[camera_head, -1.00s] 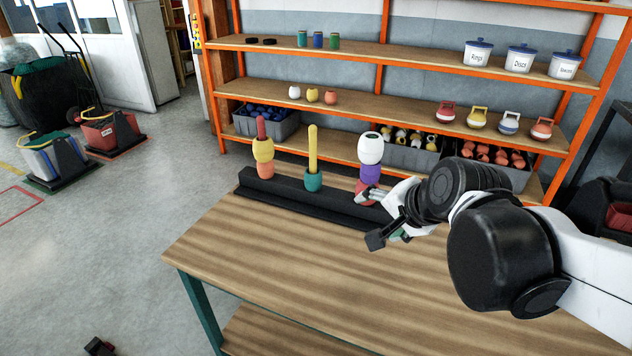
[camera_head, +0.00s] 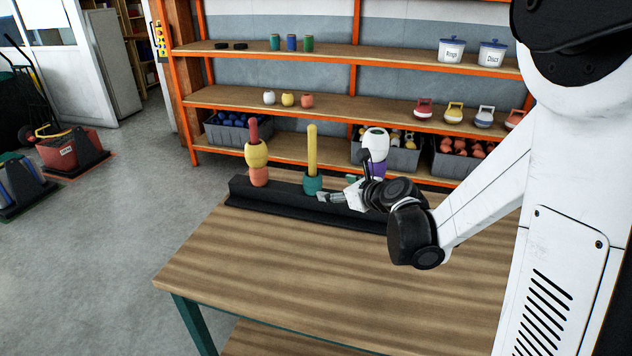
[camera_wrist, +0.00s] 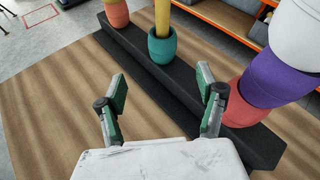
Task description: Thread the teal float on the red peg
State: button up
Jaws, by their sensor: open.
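The teal float (camera_head: 312,185) sits at the bottom of the yellow peg (camera_head: 312,148), on the black base. In the wrist view the teal float (camera_wrist: 162,46) stands beyond my fingers, with the yellow peg rising from it. The red peg (camera_head: 253,129) is left of it; its tip shows above a yellow float (camera_head: 257,154) and an orange float (camera_head: 259,176). My gripper (camera_head: 325,197) is close in front of the teal float. In the wrist view my gripper (camera_wrist: 162,88) is open and empty, its fingers apart and short of the float.
Right of the teal float stands a stack with a white float (camera_head: 375,143), a purple float (camera_wrist: 266,80) and a red float (camera_wrist: 242,103). The long black base (camera_head: 250,200) lies on the wooden table (camera_head: 260,270), whose front is clear. Orange-framed shelves (camera_head: 325,97) stand behind.

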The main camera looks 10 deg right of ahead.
aim_at(316, 182)
jog(key=shift+m, duration=0.6)
jog(key=b+x, duration=0.1)
jog(key=x, duration=1.4)
jog(key=shift+d+f, duration=0.1)
jog(key=c, duration=1.4)
